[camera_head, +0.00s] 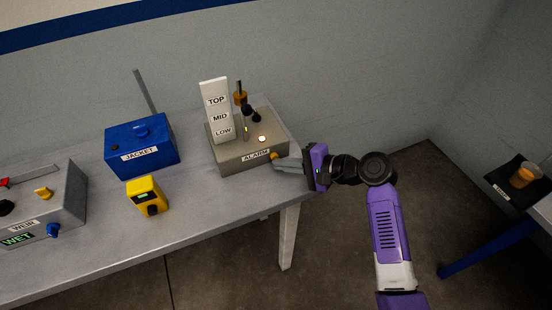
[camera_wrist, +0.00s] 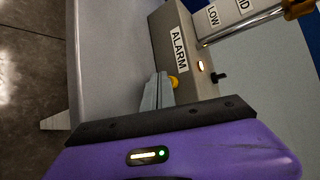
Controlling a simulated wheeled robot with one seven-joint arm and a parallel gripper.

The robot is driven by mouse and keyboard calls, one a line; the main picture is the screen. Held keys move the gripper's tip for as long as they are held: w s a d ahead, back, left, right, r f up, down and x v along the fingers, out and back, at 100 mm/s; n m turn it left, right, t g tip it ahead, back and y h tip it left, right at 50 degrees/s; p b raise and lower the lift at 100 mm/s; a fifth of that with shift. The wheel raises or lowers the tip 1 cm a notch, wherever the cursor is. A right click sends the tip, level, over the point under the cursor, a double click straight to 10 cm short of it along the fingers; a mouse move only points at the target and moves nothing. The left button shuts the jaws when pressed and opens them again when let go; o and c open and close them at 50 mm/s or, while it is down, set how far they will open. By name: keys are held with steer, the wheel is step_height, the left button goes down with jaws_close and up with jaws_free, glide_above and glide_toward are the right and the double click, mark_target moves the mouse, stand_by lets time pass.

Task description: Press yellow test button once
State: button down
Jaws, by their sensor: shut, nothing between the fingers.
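The yellow test button (camera_head: 273,155) sits on the front face of the grey alarm box (camera_head: 232,164), right of the ALARM label. It also shows in the wrist view (camera_wrist: 174,83), right beside the fingertips. My gripper (camera_head: 276,163) is shut and empty, with its fingertips at the button. I cannot tell whether the tips touch it or whether it is pushed in. A lamp (camera_head: 262,139) on top of the alarm box glows, and it also shows in the wrist view (camera_wrist: 201,66).
A white TOP/MID/LOW plate (camera_head: 216,110) and a rod with an orange float (camera_head: 240,97) stand on the alarm box. A blue JACKET box (camera_head: 142,145), a yellow device (camera_head: 147,195) and a grey WEIR box (camera_head: 45,205) stand further left on the table (camera_head: 200,235).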

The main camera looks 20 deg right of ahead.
mark_target(294, 192)
steer(key=shift+s, duration=0.1)
stand_by(0.3)
steer(key=shift+s+p, duration=0.6)
steer(key=shift+s, duration=0.2)
steer(key=shift+s+r+p, duration=0.15)
steer(key=shift+s+p, duration=0.55)
steer(key=shift+s, duration=0.3)
steer(key=shift+s+p, duration=0.65)
steer(key=shift+s, duration=0.85)
